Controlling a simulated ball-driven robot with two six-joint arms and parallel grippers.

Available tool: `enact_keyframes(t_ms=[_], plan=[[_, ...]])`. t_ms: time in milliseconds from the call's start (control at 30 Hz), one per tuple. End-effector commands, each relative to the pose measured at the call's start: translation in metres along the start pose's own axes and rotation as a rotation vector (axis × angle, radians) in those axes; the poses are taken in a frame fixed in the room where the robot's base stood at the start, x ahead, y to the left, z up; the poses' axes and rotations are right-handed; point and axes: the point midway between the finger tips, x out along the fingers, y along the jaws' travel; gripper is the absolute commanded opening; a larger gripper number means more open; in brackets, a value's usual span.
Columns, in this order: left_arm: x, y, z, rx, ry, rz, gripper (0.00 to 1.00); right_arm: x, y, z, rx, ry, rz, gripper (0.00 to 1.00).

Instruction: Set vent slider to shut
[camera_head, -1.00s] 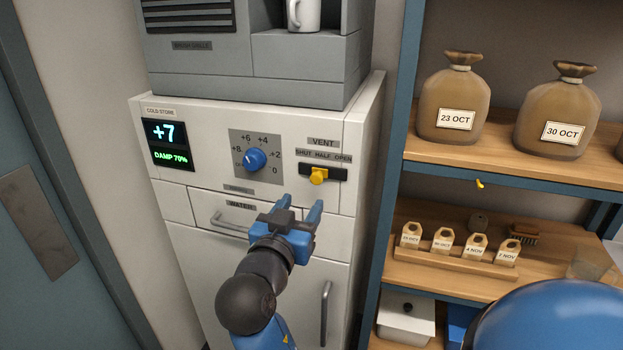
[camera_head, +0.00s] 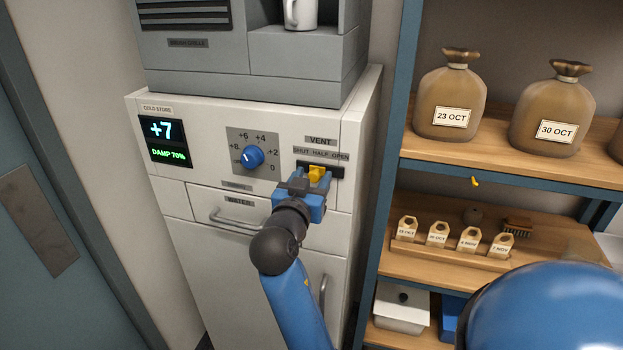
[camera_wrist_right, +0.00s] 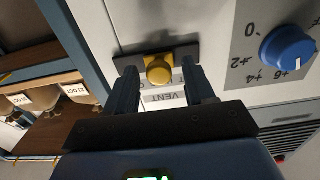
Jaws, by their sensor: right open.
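The yellow vent slider knob (camera_head: 316,172) sits near the middle of its dark slot (camera_head: 336,171), below the label strip reading SHUT, HALF, OPEN (camera_head: 321,155). My right gripper (camera_head: 310,182) is open at the slot, with its fingers on either side of the knob. In the right wrist view the knob (camera_wrist_right: 159,70) lies between the two fingertips of the right gripper (camera_wrist_right: 162,80), with gaps showing on both sides. My left gripper is not in the head view.
A blue dial (camera_head: 252,156) and a display reading +7 and DAMP 70% (camera_head: 166,141) are left of the slider. A drawer handle (camera_head: 238,222) is below. A shelf (camera_head: 470,158) with brown sacks stands to the right.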

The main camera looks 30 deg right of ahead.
Motion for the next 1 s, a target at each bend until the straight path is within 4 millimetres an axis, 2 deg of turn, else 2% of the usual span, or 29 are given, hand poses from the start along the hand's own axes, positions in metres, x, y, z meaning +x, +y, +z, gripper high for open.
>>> enact_keyframes(t_ms=[67,100,433,700,1000], plan=[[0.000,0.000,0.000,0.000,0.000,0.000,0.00,0.000,0.000,0.000,0.000,0.000,0.000,0.54],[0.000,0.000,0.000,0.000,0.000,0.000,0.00,0.000,0.000,0.000,0.000,0.000,0.000,0.51],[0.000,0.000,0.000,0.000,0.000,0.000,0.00,0.000,0.000,0.000,0.000,0.000,0.000,0.00],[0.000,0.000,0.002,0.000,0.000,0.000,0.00,0.000,-0.002,0.001,0.000,0.000,-0.001,0.00],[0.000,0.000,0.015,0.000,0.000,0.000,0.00,0.000,-0.035,0.001,0.001,0.002,-0.002,0.00]])
